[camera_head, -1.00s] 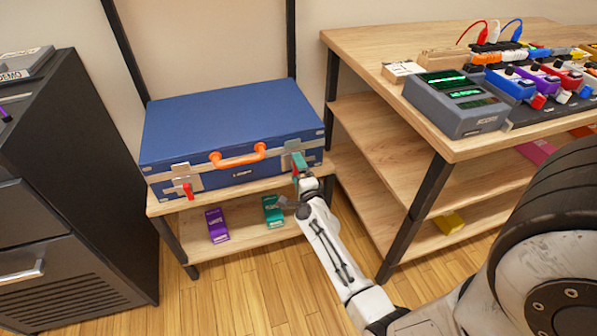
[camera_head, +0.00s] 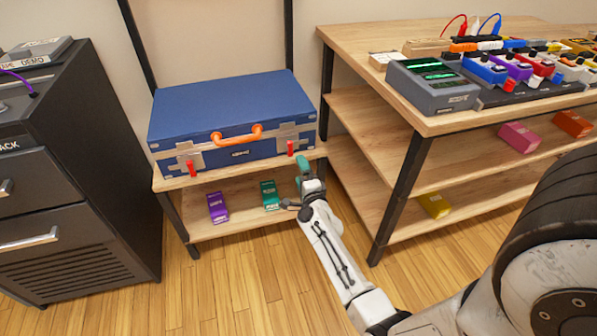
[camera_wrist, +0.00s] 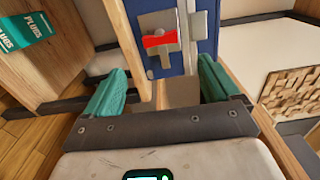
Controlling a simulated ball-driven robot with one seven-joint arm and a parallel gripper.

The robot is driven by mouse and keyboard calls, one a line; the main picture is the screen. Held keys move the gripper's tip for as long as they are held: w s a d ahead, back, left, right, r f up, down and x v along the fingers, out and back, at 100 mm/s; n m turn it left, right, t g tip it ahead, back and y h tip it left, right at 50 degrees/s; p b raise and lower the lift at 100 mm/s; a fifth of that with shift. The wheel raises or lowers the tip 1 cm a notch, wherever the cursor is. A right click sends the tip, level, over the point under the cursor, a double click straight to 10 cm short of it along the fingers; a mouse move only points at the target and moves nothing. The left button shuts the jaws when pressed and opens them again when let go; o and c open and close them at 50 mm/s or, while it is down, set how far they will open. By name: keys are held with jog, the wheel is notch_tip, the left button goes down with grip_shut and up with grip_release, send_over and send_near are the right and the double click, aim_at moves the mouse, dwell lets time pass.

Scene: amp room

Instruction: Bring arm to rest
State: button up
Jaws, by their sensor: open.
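My gripper (camera_head: 304,175) is at the end of my extended white arm, just in front of the right front edge of the shelf that holds the blue case. In the wrist view my gripper (camera_wrist: 165,92) shows two teal fingers spread wide apart with nothing between them. The blue case (camera_head: 235,110) lies shut on the upper shelf board. A red latch (camera_wrist: 160,40) on the case shows beyond the fingers in the wrist view, apart from them. The same latch (camera_head: 290,148) shows in the head view, just above and left of the gripper.
A purple box (camera_head: 217,207) and a green box (camera_head: 269,195) stand on the lower shelf (camera_head: 240,222). A wooden table (camera_head: 440,122) with several devices is at the right. A black cabinet (camera_head: 75,190) is at the left. Wood floor (camera_head: 260,285) is clear in front.

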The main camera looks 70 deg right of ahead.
dwell(0.3)
jog(key=w+a+f+n+t+y, duration=0.1)
jog(key=w+a+n+y, duration=0.2)
jog(key=a+n+y, duration=0.4)
jog(key=w+a+n+t+y, duration=0.1)
jog(key=w+a+n+y, duration=0.2)
jog(key=a+n, duration=0.5)
jog(key=s+a+f+n+g+y, duration=0.1)
jog(key=s+a+n+g+y, duration=0.25)
jog(key=s+a, duration=0.4)
jog(key=s+a+f+n+g+y, duration=0.2)
jog(key=s+a+n+g, duration=0.25)
jog(key=a, duration=0.55)
jog(key=s+a+r+n+g+h+p, duration=0.1)
jog(key=s+a+r+n+g, duration=0.15)
jog(key=s, duration=0.35)
jog(key=s+a+r+n+g+h, duration=0.1)
jog(key=s+r+n+g, duration=0.15)
jog(key=s, duration=0.25)
notch_tip(320, 180, up, 19)
jog(key=p, duration=1.9)
jog(key=shift+d, duration=0.2)
